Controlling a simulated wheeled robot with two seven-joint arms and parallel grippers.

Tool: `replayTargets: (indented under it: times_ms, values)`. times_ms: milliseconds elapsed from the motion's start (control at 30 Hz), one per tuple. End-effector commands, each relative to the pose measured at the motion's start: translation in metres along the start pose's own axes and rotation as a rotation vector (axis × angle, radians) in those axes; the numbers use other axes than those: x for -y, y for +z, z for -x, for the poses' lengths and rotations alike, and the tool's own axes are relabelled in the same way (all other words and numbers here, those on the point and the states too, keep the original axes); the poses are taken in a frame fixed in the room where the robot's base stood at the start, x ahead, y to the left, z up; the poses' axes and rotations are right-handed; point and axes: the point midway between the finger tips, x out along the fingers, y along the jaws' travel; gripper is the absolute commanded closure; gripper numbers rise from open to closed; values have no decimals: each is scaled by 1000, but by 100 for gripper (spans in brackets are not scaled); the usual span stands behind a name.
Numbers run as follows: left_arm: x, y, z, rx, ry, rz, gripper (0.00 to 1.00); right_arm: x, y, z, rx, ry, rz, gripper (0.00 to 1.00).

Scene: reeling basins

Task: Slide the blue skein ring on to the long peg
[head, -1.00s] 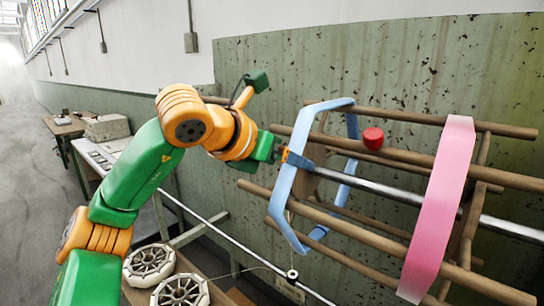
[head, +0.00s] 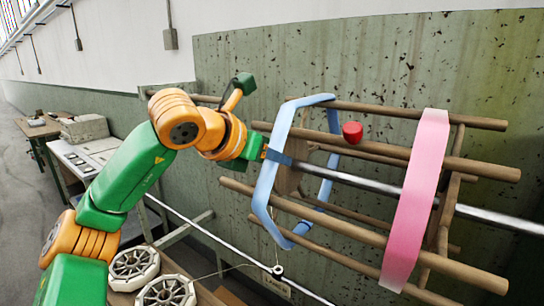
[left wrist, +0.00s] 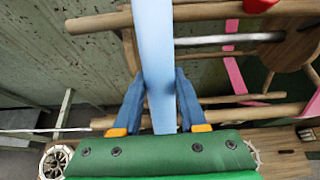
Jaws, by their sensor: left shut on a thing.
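The blue skein ring (head: 266,180) hangs as a band around the left part of a wooden reel's bars (head: 385,158). My left gripper (head: 279,157) is shut on the ring's near band at the reel's left end. In the left wrist view the blue band (left wrist: 154,55) runs upright between the two fingers (left wrist: 153,105). A brown rod (head: 207,99) sticks out behind my left arm, partly hidden; I cannot tell whether it is the long peg. My right gripper is not in view.
A pink band (head: 413,200) circles the reel's right part. A red knob (head: 352,132) is by the upper bars, and a metal shaft (head: 365,180) runs through the reel. Two pale spoked wheels (head: 166,292) lie at the lower left. A mottled green wall stands behind.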

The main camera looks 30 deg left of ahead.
Motion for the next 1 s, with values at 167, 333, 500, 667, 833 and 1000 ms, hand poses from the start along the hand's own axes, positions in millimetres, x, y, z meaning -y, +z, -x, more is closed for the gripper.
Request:
replayTargets:
  times_ms: [167,333,500,667,833,1000]
  values:
    - [0,0,0,0,0,0,100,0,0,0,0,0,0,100]
    - [0,0,0,1,0,0,100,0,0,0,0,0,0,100]
    - [0,4,3,1,0,0,100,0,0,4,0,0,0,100]
    - [0,8,6,1,0,0,100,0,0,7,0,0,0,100]
    - [0,7,5,1,0,0,100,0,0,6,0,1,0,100]
    - [-8,7,6,0,0,3,100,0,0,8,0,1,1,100]
